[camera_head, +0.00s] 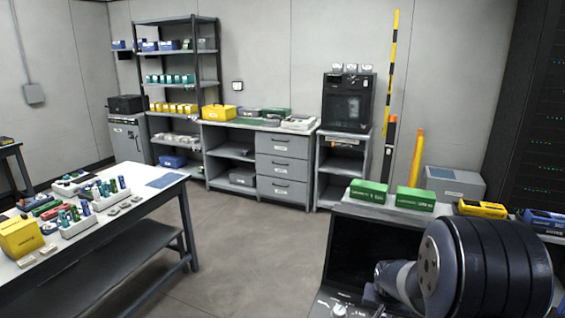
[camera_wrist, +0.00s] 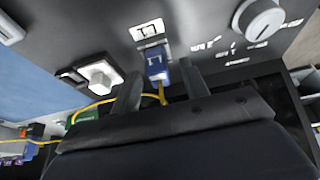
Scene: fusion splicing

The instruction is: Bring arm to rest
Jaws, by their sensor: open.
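My gripper (camera_wrist: 161,70) is open in the wrist view, with one finger on each side of a blue connector (camera_wrist: 157,64). Gaps show between the fingers and the connector. The connector sits at a dark panel (camera_wrist: 205,25), just below a white-framed label (camera_wrist: 147,31), and appears seated there. A yellow cable (camera_wrist: 110,99) runs from the connector area off to the left. In the head view my arm (camera_head: 460,268) is at the lower right, over the dark workstation, and my gripper's fingers are hidden there.
On the panel are a round knob (camera_wrist: 263,18) and a white square fitting (camera_wrist: 101,73). Green boxes (camera_head: 368,191) and a yellow device (camera_head: 482,209) line the workstation's back. A white table (camera_head: 150,196) with parts stands left. Clear floor (camera_head: 235,245) lies between.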

